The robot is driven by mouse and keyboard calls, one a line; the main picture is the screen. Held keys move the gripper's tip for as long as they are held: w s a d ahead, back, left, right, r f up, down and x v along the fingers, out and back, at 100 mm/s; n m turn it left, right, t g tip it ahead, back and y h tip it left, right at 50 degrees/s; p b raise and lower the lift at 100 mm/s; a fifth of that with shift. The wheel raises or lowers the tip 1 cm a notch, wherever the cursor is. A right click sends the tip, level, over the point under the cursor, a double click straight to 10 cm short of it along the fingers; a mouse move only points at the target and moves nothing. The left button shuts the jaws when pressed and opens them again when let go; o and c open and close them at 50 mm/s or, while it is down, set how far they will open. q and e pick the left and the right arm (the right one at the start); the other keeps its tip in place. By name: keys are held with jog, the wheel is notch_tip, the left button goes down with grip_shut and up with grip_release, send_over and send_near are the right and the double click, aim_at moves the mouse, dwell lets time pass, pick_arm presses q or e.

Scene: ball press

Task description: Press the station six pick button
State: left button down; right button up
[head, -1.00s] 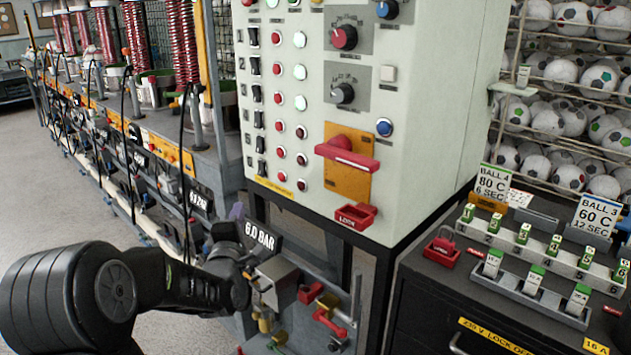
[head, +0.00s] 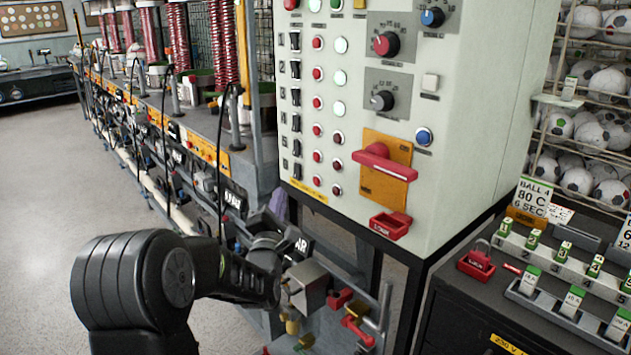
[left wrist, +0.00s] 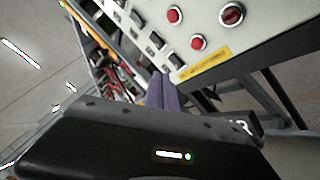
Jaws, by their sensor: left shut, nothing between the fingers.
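The pale control panel (head: 450,120) has a column of black rocker switches beside two columns of round buttons. The bottom row holds a rocker (head: 297,170), a red button (head: 316,180) and a darker red button (head: 336,190). Their labels are too small to read, so I cannot tell which is the station six pick button. My left gripper (head: 279,204) has purple fingers, shut and empty, just below the panel's lower left corner and apart from the buttons. In the left wrist view the fingers (left wrist: 160,92) point toward the panel's lower edge, with red buttons (left wrist: 197,43) beyond. My right gripper is out of view.
A red rotary handle (head: 384,162) and a red tray (head: 390,224) stick out from the panel. A metal box and red and brass valves (head: 357,325) sit below it near my left arm. The press line (head: 205,140) runs back at left; open floor (head: 50,200) lies beyond.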

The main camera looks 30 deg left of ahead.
aim_at(317, 181)
pick_arm(q)
jog(key=w+d, duration=0.2)
jog(key=w, duration=0.5)
jog(key=shift+w+d, duration=0.15)
dwell(1.9)
jog(key=shift+w+d+b, duration=0.1)
jog(key=shift+w+b, duration=0.25)
jog(key=shift+b, duration=0.5)
